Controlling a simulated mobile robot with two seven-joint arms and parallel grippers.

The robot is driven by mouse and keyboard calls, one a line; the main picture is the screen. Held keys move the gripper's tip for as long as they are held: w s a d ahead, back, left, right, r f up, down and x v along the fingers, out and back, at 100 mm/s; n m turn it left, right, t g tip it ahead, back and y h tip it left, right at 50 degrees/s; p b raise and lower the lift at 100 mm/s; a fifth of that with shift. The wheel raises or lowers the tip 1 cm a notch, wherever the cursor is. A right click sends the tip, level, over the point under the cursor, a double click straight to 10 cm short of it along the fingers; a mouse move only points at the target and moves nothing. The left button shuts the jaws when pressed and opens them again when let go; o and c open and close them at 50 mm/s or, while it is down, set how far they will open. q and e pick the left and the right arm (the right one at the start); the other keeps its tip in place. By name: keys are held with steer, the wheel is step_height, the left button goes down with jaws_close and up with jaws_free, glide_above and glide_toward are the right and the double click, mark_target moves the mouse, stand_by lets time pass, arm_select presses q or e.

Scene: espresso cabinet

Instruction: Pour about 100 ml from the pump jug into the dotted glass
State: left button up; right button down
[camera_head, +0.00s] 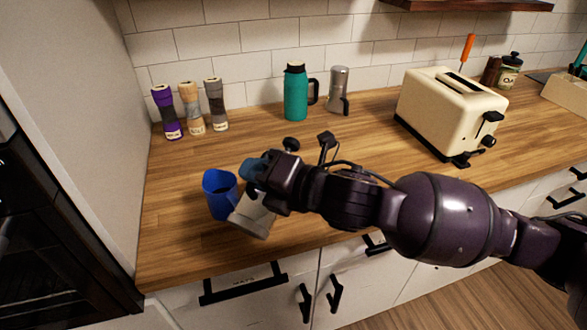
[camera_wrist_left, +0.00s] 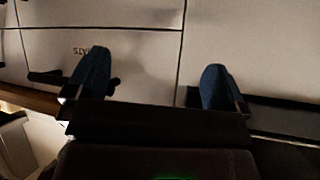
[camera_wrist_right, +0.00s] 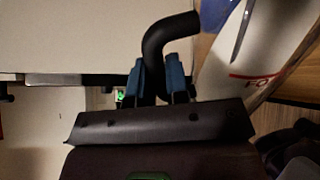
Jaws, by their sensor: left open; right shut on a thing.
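My right gripper (camera_head: 254,172) is shut on the curved black handle (camera_wrist_right: 168,32) of a pale jug (camera_head: 252,216), which I take for the pump jug. The jug is tilted and shows red lettering in the right wrist view (camera_wrist_right: 285,60). A blue cup-shaped glass (camera_head: 218,196) stands upright on the counter just left of the jug and partly overlapped by it. I take it for the dotted glass, but dots cannot be made out. Whether liquid is flowing is not visible. My left gripper (camera_wrist_left: 155,88) is open and empty before the cabinet fronts, outside the head view.
Three grinders (camera_head: 191,108), a teal flask (camera_head: 296,95) and a moka pot (camera_head: 338,88) stand along the back. A cream toaster (camera_head: 445,108) stands at the right. A wall closes off the left side.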

steer(key=shift+w, duration=0.1)
steer(key=shift+w+d+r, duration=0.1)
steer(key=shift+d, duration=0.05)
stand_by(0.4)
